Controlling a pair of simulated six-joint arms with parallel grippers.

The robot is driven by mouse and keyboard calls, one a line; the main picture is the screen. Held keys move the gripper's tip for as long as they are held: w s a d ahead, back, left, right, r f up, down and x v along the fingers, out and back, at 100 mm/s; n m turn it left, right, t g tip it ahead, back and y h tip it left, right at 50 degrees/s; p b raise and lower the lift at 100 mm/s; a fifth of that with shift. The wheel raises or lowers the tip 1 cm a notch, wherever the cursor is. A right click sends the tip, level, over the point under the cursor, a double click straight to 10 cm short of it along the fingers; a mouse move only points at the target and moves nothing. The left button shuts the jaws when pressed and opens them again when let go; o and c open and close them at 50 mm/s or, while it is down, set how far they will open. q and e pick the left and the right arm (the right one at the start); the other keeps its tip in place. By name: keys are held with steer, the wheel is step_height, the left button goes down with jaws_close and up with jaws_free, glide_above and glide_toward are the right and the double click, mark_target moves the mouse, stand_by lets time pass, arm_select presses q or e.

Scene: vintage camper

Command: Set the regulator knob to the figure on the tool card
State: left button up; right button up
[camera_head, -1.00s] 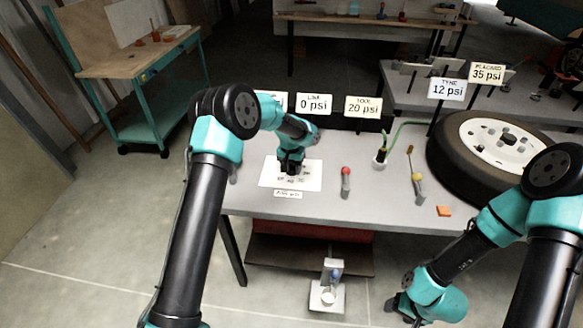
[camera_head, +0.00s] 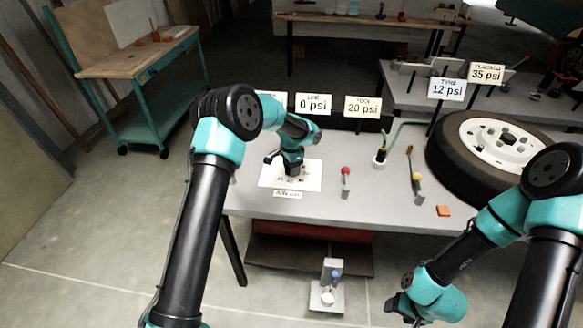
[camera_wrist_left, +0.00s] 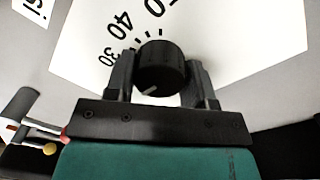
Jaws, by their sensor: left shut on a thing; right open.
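The black regulator knob (camera_wrist_left: 160,66) stands on a white dial plate (camera_wrist_left: 225,35), which also shows on the bench in the head view (camera_head: 312,177). My left gripper (camera_wrist_left: 158,75) is shut on the knob, a finger on each side. A pale pointer mark on the knob faces the gripper's palm, toward the lower left in the wrist view. The tool card (camera_head: 363,107) reads 20 psi. My right gripper (camera_head: 397,306) is open and low, off the bench's front.
Other cards read line 0 psi (camera_head: 313,104), tyre 12 psi (camera_head: 446,90) and placard 35 psi (camera_head: 486,74). A red-topped lever (camera_head: 346,182), a yellow-topped lever (camera_head: 417,187), an orange block (camera_head: 443,211) and a large wheel (camera_head: 440,155) are to the right on the bench.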

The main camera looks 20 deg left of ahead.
stand_by(0.4)
arm_select(q)
steer(key=o, duration=0.9)
steer(key=shift+r, duration=0.1)
steer(key=r, duration=1.7)
steer(key=shift+w+a+r, duration=0.1)
steer(key=shift+w+a, duration=0.2)
